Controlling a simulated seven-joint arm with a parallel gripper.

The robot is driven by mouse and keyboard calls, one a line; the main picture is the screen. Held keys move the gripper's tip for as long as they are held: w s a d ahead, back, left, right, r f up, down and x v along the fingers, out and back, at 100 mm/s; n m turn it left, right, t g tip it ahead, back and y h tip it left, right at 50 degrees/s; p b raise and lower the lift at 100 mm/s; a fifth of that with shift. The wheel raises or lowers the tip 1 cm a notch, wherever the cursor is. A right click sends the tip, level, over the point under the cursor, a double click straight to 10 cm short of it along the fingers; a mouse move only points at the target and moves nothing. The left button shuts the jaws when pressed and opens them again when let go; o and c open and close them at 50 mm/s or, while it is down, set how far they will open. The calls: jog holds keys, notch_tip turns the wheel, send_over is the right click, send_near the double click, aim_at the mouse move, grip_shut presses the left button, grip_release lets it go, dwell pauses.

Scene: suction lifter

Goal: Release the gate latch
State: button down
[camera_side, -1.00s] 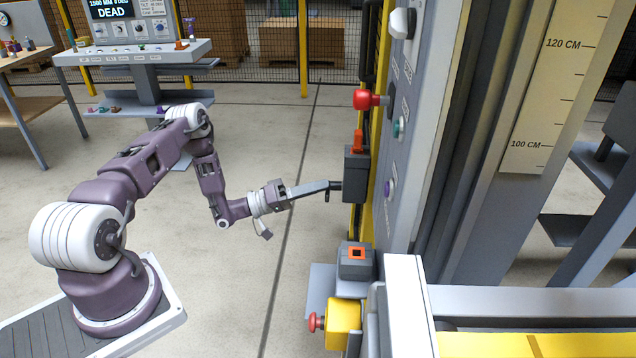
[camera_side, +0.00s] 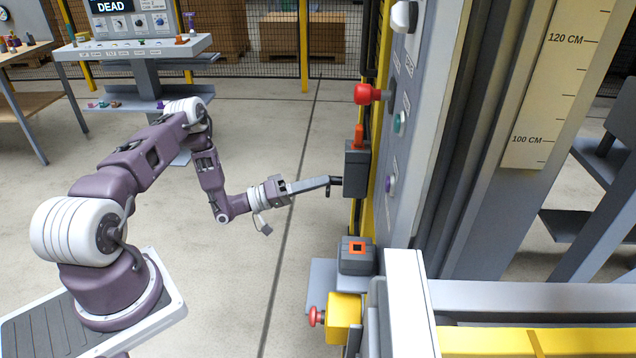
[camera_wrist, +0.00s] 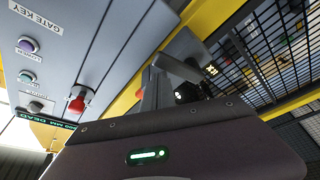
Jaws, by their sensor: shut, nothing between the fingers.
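A grey box (camera_side: 356,170) with an orange piece (camera_side: 358,135) on top is mounted beside the yellow post in the side view; it appears to be the gate latch unit. A short dark bar with a downward stub (camera_side: 332,183) sticks out from its left side. My gripper (camera_side: 327,182) is shut and empty, its long grey fingers reaching right to this bar. I cannot tell whether they touch it. In the wrist view the grey fingers (camera_wrist: 155,90) point away from the camera, beside a grey block (camera_wrist: 184,50) that partly hides behind dark parts.
A panel with a red knob (camera_side: 367,94), green button (camera_side: 400,122) and purple button (camera_side: 390,183) stands right of the box. Below are a dark grey box (camera_side: 356,258) and a yellow box with a red button (camera_side: 343,318). Open floor lies left of the panel.

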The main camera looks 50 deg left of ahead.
jog(key=s+a, duration=0.6)
jog(key=shift+s+a+r, duration=0.2)
jog(key=shift+s+a, duration=0.1)
jog(key=shift+a, duration=0.1)
